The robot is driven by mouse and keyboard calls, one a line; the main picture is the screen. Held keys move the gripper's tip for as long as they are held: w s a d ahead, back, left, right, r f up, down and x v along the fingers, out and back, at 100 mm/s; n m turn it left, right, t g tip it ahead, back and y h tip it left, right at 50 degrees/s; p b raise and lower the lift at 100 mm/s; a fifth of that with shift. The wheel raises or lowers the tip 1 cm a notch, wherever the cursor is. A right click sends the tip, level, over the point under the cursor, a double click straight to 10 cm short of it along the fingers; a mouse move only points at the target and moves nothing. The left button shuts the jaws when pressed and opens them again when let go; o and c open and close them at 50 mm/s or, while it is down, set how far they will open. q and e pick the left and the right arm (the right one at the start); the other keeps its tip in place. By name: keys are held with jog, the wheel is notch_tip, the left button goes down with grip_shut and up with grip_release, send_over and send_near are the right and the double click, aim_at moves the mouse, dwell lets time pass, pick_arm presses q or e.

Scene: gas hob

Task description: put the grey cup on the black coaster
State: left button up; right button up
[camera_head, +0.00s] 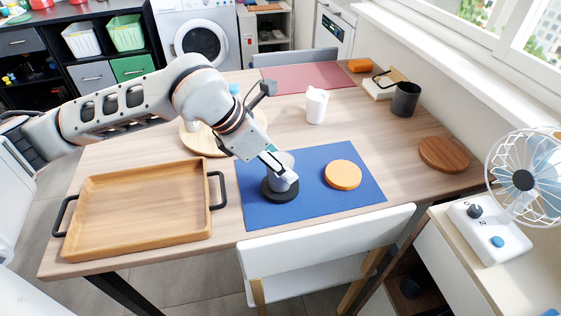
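The black coaster (281,194) is a dark disc on the blue mat, near the mat's left front part. My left gripper (284,180) reaches down over it from the upper left. A light grey cup (286,159) shows partly behind the gripper's fingers, upright above the coaster's area. The fingers overlap the cup, so I cannot tell whether they grip it, or whether its base touches the coaster. My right gripper is not in view.
The blue mat (313,212) also bears an orange disc (343,174). A wooden tray (140,215) is at left, with a round board (203,143) behind. A white mug (316,105), dark cup (405,99) and brown round board (443,154) stand apart. A chair (325,246) is in front.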

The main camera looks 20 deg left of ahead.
pick_arm(q)
jog(key=o, duration=1.2)
jog(key=shift+s+a+r, duration=0.1)
jog(key=shift+r, duration=0.2)
jog(key=p+v, duration=0.2)
jog(key=v, duration=0.9)
jog(key=shift+r, duration=0.2)
